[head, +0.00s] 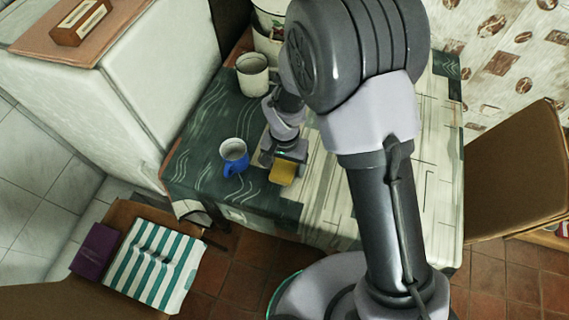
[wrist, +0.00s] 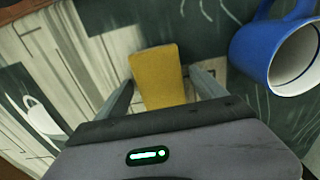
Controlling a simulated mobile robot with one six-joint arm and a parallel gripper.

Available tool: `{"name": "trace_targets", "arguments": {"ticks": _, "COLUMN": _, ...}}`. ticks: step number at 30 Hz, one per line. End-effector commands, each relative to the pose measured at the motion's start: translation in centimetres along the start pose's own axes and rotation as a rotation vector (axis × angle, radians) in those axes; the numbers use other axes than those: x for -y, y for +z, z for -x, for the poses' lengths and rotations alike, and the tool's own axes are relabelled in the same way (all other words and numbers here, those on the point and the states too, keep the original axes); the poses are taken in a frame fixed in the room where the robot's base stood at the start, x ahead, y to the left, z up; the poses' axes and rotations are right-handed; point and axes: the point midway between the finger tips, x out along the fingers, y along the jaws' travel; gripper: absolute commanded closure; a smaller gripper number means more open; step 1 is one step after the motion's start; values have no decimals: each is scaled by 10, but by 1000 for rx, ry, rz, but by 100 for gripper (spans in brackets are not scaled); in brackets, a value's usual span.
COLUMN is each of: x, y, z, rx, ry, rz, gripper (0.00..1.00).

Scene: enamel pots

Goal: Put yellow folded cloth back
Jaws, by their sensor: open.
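The yellow folded cloth (head: 283,172) is a small flat block near the front edge of the table, in front of my gripper (head: 284,156). In the wrist view the cloth (wrist: 156,72) appears between the two fingers of my gripper (wrist: 163,78), with a gap visible beside it. My gripper is open and points down at the cloth. Its near end is hidden by the gripper body. I cannot tell whether the cloth touches the table or the fingers.
A blue mug (head: 234,157) stands just left of my gripper, and it is close in the wrist view (wrist: 275,50). A white enamel mug (head: 253,75) stands farther back. A chair with a striped cloth (head: 155,262) and purple item (head: 96,250) is at front left.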

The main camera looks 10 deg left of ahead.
Motion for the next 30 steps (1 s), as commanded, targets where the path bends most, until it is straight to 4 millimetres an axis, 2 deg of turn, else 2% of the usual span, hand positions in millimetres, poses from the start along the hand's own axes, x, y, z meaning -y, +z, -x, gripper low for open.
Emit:
{"name": "trace_targets", "arguments": {"ticks": 5, "x": 0, "y": 0, "z": 8, "rx": -1, "ry": 0, "rz": 0, "gripper": 20}}
{"name": "trace_targets", "arguments": {"ticks": 8, "x": 0, "y": 0, "z": 32, "rx": -2, "ry": -2, "rz": 0, "gripper": 20}}
{"name": "trace_targets", "arguments": {"ticks": 13, "x": 0, "y": -1, "z": 84, "rx": -3, "ry": -2, "rz": 0, "gripper": 20}}
{"name": "trace_targets", "arguments": {"ticks": 18, "x": 0, "y": 0, "z": 116, "rx": -1, "ry": -1, "rz": 0, "gripper": 20}}
{"name": "trace_targets", "arguments": {"ticks": 26, "x": -2, "y": -1, "z": 129, "rx": -5, "ry": -6, "rz": -5, "gripper": 20}}
{"name": "trace_targets", "arguments": {"ticks": 29, "x": -24, "y": -9, "z": 172, "rx": -43, "ry": -47, "rz": -45, "gripper": 20}}
{"name": "trace_targets", "arguments": {"ticks": 30, "x": -41, "y": -11, "z": 200, "rx": -71, "ry": -74, "rz": -71, "gripper": 20}}
